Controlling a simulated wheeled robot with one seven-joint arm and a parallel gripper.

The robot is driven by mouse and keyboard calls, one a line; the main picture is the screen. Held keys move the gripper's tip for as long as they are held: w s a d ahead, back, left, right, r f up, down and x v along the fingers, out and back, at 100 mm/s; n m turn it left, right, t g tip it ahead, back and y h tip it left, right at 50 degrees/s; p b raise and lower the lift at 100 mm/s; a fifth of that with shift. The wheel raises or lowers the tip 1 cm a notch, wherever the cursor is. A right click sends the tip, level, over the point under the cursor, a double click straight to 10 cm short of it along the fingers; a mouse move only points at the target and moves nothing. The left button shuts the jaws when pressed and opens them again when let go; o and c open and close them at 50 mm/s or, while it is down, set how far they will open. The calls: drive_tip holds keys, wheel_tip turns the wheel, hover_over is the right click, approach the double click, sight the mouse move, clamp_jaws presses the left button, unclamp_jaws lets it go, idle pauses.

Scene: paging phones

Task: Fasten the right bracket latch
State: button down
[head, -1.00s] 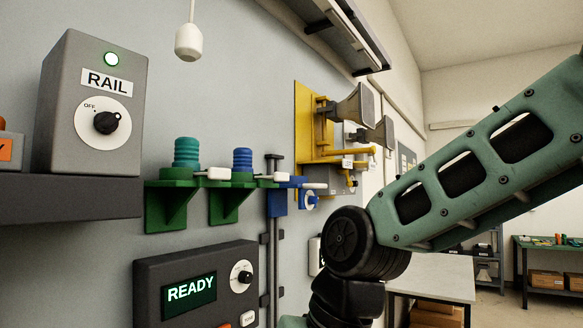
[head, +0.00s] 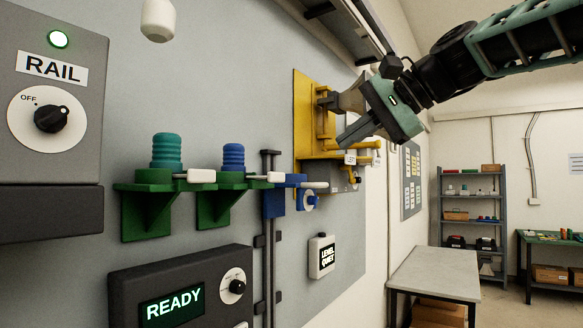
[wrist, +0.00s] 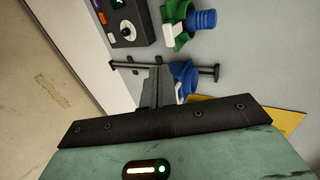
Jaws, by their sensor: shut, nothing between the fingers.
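The yellow bracket plate (head: 302,115) stands on the wall panel in the head view, with a horn (head: 349,97) on it. Yellow pieces (head: 367,145) and small white tags (head: 350,159) sit at its lower right; the tag text is too small to read surely. My gripper (head: 346,138) is shut and empty, in front of the bracket, its fingers pointing down-left. It hides the second horn and part of the bracket, so I cannot tell the right latch's state. The wrist view shows the fingers (wrist: 155,88) together, and a yellow edge (wrist: 290,112) at right.
Left of the bracket, green brackets (head: 147,205) hold ribbed plugs, and a blue clamp (head: 275,200) sits on a dark upright rail. A READY console (head: 180,285) and RAIL box (head: 55,100) are at left. A table (head: 436,272) stands at right.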

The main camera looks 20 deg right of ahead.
drive_tip(key=p, duration=0.3)
approach(279, 177)
wheel_tip(279, 177, down, 2)
drive_tip(key=w+a+p, duration=0.2)
drive_tip(key=w, duration=0.1)
drive_tip(key=shift+w+a+f, duration=0.3)
drive_tip(key=shift+w+f, duration=0.05)
drive_tip(key=shift+f, duration=0.05)
drive_tip(key=shift+w+a+f+p, duration=0.15)
drive_tip(key=shift+w+a+p, duration=0.15)
drive_tip(key=shift+w+p, duration=0.1)
